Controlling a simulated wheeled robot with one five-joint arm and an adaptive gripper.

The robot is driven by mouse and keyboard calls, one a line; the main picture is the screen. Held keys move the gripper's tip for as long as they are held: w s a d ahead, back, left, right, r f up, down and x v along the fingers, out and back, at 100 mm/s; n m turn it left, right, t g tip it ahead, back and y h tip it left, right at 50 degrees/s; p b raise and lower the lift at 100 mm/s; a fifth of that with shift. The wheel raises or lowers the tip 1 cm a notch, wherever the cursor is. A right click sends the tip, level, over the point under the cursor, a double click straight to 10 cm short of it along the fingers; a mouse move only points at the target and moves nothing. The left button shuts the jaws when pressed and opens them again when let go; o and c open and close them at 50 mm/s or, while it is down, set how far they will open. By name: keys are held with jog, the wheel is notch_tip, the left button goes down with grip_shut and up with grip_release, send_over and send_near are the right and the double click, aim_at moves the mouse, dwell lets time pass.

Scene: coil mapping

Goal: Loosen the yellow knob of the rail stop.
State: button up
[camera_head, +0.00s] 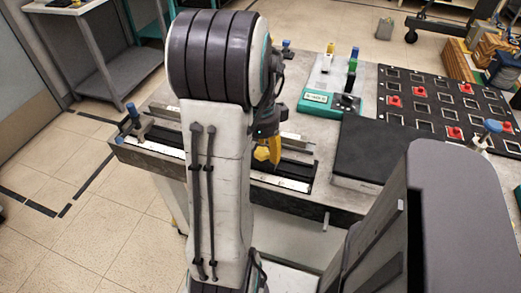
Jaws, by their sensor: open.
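My gripper (267,155) hangs at the end of my arm, to the right of the arm's pale upright link. Its yellow fingers point down above the right part of a long dark rail (298,170) with pale strips. From this angle the finger gap is small and hard to see. Nothing shows held in it. I cannot make out the yellow knob of the rail stop apart from the yellow fingers; it may be hidden behind them or my arm. My arm hides the rail's middle. A blue knob (133,112) stands at the rail's left end.
A dark flat box (375,150) lies right of the rail. Behind it are a green-and-white device (325,100) and a black panel (425,100) with red parts. A grey side table (95,50) stands far left. The tiled floor at left is clear.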

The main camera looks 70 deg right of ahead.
jog(key=c, duration=1.2)
jog(key=shift+o, duration=0.2)
